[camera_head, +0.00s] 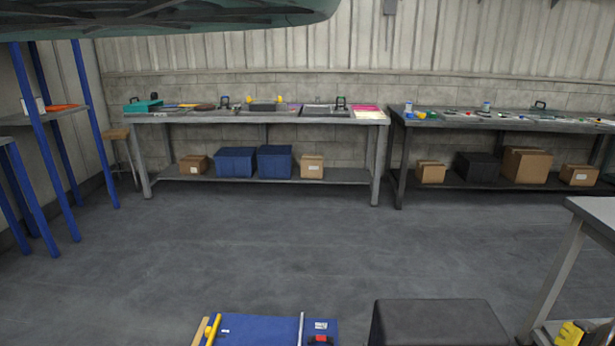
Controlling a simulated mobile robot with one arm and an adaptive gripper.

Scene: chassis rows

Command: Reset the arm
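My arm and my gripper do not show in the head view, so I cannot see how the arm is posed or whether the gripper holds anything. The view looks across an open grey floor (250,240) toward two workbenches along the far wall.
A long grey workbench (262,117) and a darker bench (500,124) carry tools, with boxes on their lower shelves. Blue shelf posts (63,150) stand at left. A blue surface (262,328), a dark block (437,322) and a table (590,212) are close by. The middle floor is clear.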

